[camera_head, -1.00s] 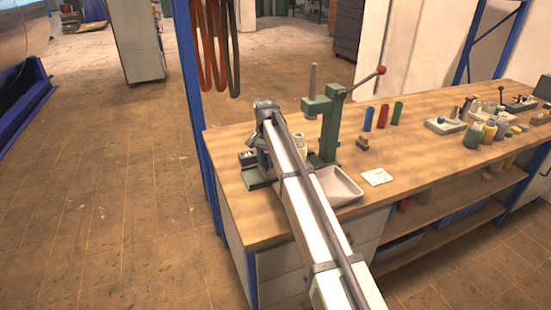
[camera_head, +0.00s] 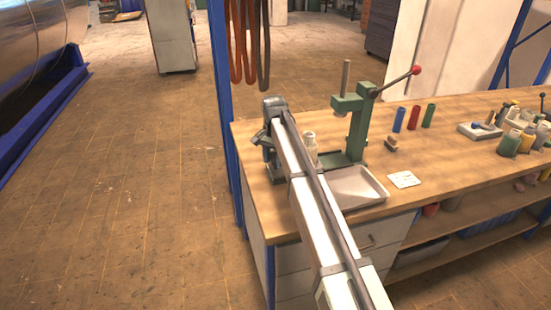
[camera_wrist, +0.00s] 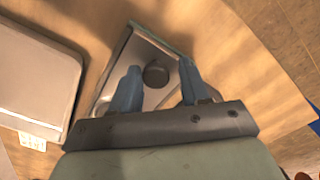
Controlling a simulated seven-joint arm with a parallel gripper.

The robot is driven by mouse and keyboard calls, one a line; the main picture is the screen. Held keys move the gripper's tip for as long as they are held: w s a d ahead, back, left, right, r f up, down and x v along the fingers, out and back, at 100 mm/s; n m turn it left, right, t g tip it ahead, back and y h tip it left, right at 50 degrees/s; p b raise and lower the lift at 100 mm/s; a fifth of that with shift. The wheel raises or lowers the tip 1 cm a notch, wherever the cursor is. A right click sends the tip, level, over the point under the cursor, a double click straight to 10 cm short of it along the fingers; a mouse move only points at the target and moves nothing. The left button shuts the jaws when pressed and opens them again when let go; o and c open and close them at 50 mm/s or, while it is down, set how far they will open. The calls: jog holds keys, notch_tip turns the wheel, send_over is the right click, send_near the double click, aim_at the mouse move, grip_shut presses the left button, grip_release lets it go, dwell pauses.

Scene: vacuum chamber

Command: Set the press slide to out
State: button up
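The green press (camera_head: 355,135) stands upright on the bench, its red-knobbed lever (camera_head: 400,80) raised to the right. In the wrist view, a pale metal slide plate (camera_wrist: 135,62) carries a dark round knob (camera_wrist: 156,72). My gripper (camera_wrist: 159,76) is open above the plate, its blue-grey fingers apart on either side of the knob. I cannot tell whether they touch it. In the head view, my arm hides most of this area and the fingers. No slide position mark is readable now.
A white tray (camera_head: 378,196) lies in front of the press and also shows at left in the wrist view (camera_wrist: 70,70). A pale bottle (camera_head: 310,145) stands between arm and press. A white card (camera_head: 404,179) and coloured cylinders (camera_head: 413,118) are to the right.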

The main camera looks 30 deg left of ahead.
jog(key=shift+o, duration=1.1)
jog(key=shift+w, duration=0.1)
jog(key=shift+d, duration=0.1)
notch_tip(320, 180, up, 14)
jog(key=shift+f, duration=0.1)
